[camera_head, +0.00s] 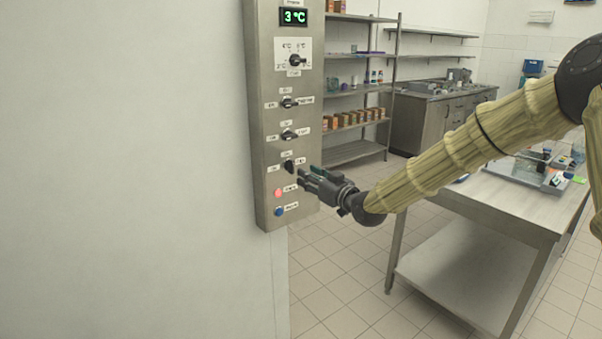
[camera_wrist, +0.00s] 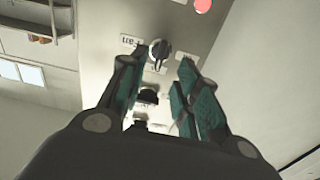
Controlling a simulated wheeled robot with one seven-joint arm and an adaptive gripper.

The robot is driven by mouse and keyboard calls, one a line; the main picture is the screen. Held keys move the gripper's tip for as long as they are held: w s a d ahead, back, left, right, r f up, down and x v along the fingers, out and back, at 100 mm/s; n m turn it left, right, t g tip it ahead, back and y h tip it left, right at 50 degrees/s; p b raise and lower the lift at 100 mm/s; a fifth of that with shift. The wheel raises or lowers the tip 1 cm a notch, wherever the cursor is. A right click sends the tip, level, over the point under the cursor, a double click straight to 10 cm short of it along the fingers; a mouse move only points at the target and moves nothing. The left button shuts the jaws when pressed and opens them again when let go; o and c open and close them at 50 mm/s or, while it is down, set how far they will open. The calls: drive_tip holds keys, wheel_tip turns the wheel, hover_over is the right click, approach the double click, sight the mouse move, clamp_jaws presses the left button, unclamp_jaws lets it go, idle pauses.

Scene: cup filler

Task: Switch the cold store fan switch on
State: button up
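The grey control panel (camera_head: 268,120) stands upright on the wall. My gripper (camera_head: 303,174) is just to the right of this switch, facing the panel. In the wrist view my gripper (camera_wrist: 157,70) is open, its two fingers on either side of the switch with gaps; contact is not visible.
Above are two more switches, the upper (camera_head: 289,103) and middle (camera_head: 289,135), with handles nearly level, and a temperature knob (camera_head: 295,61). Below are a pink button (camera_head: 278,193) and a blue button (camera_head: 278,212). A steel table (camera_head: 480,216) stands right, under my arm.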

drive_tip(key=shift+v, duration=2.05)
